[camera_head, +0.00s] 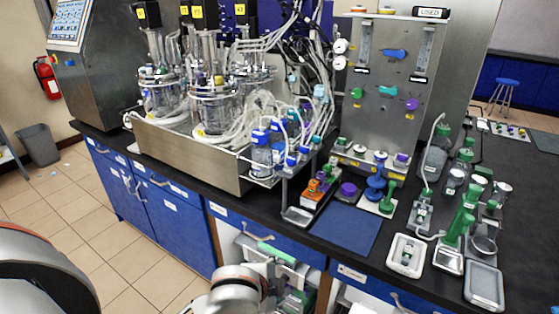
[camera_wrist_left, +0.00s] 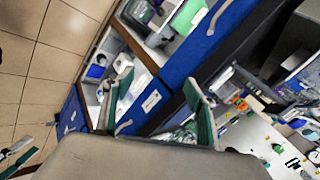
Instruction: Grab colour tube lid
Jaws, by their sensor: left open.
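My left gripper (camera_head: 277,262) is low in front of the bench's front edge, below the counter top, with one green fingertip pad showing. In the left wrist view its two green-padded fingers (camera_wrist_left: 160,102) are spread apart with nothing between them. On the counter, an orange rack (camera_head: 313,194) holds small items with coloured tops. A purple round piece (camera_head: 349,189) is beside it. Blue stacked discs (camera_head: 375,186) and a green-topped piece (camera_head: 388,197) stand farther right. I cannot tell which of these is the colour tube lid. The gripper is apart from all of them.
Glass bioreactors (camera_head: 212,105) with many tubes stand in a steel tray (camera_head: 185,158) at the back left. A steel panel (camera_head: 388,95) rises behind the small items. Green-capped bottles (camera_head: 436,155) crowd the right. A blue mat (camera_head: 346,229) lies bare at the front.

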